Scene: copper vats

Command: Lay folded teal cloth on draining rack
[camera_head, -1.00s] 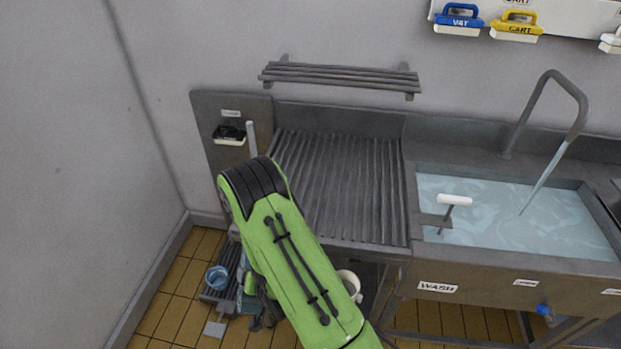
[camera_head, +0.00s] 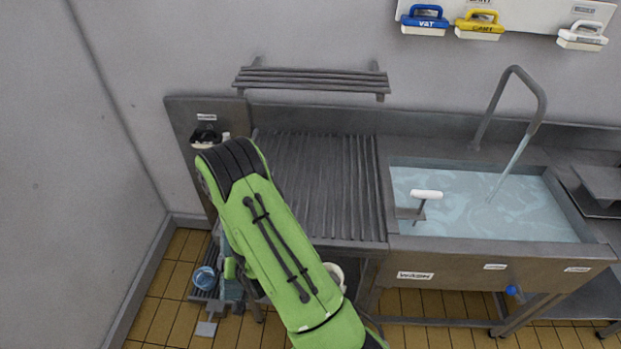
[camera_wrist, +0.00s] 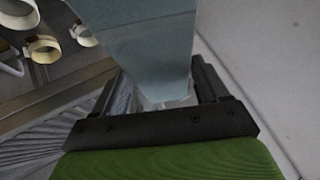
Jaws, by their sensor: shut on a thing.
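In the wrist view, the folded teal cloth (camera_wrist: 150,45) hangs between the dark fingers of my gripper (camera_wrist: 160,88), which is shut on it. In the head view, my green arm hides most of my gripper; a bit of teal cloth (camera_head: 233,290) shows low beside the arm. A slatted grey rack (camera_head: 310,78) is fixed to the wall above the sink unit, with nothing on it. A ribbed grey draining surface (camera_head: 335,190) lies left of the basin and is bare where it shows. I cannot tell which of these is the draining rack.
A water-filled basin (camera_head: 480,205) with a running tap (camera_head: 535,105) is on the right. A white-handled fitting (camera_head: 426,194) stands at its left edge. Low on the left are a slatted grey piece (camera_head: 207,295) and a blue cup (camera_head: 205,278). Brushes (camera_head: 480,25) hang on the wall.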

